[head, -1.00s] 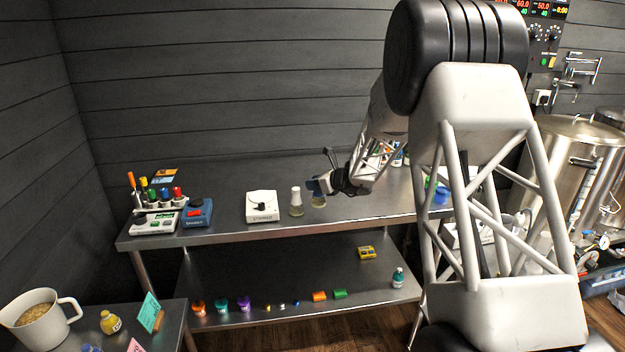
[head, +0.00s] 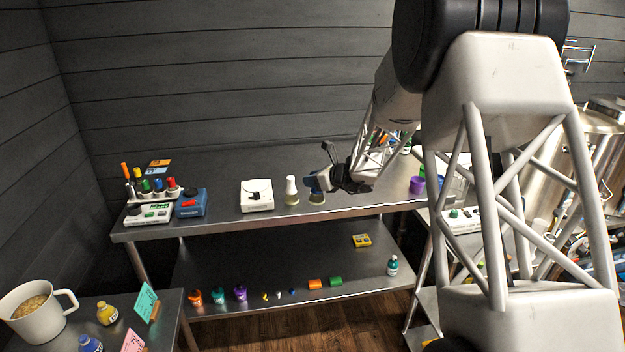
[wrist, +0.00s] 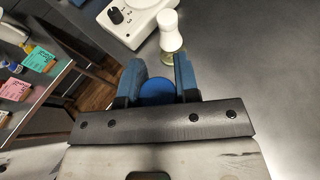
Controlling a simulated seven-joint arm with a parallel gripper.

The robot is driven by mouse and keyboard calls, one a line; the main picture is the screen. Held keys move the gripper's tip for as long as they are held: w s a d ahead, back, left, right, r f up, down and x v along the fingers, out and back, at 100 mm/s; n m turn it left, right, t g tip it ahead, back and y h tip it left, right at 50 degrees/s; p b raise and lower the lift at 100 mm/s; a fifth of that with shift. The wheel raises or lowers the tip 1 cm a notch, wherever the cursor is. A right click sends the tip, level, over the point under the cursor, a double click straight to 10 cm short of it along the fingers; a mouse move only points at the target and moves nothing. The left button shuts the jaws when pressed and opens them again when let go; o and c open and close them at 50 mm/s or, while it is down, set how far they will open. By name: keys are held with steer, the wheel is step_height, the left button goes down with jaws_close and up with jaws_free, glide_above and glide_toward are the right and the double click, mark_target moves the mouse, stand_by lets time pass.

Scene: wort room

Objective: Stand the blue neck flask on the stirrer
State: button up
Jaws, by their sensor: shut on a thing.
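The blue neck flask (head: 317,198) is just right of the white-necked flask (head: 291,191) on the bench. My gripper (head: 317,183) is shut on its neck from above and to the right. In the wrist view the round blue top (wrist: 157,91) sits between the two blue fingers (wrist: 158,84); the flask's body is hidden below it. I cannot tell if its base touches the bench. The white stirrer (head: 256,196), with a black knob, stands left of the white-necked flask; part of it shows in the wrist view (wrist: 128,20). Its top looks empty.
The white-necked flask stands between my gripper and the stirrer, close to both. A blue device (head: 191,203), a white device (head: 149,214) and a rack of coloured-cap bottles are further left. The lower shelf (head: 240,268) holds small bottles and blocks. A purple cup (head: 417,185) is right.

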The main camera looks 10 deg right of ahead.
stand_by(0.4)
steer(key=shift+w+d+r, duration=0.15)
steer(key=shift+w+r, duration=0.15)
steer(key=shift+r, duration=0.25)
step_height(320, 180, up, 4)
steer(key=w, duration=0.3)
steer(key=w+a+n+g+y, duration=0.1)
steer(key=w+a, duration=0.2)
steer(key=a, duration=0.3)
steer(key=w+a+r+n+g+y, duration=0.1)
steer(key=w+a+n+g, duration=0.1)
steer(key=w+a, duration=0.2)
steer(key=w+a+n+g+y, duration=0.1)
steer(key=w+a, duration=0.3)
steer(key=a, duration=0.6)
steer(key=shift+a+r+n+g, duration=0.25)
steer(key=shift+r+n+g, duration=0.05)
steer(key=shift+f, duration=0.2)
steer(key=shift+f, duration=2.65)
steer(key=shift+f, duration=0.6)
steer(key=o, duration=0.7)
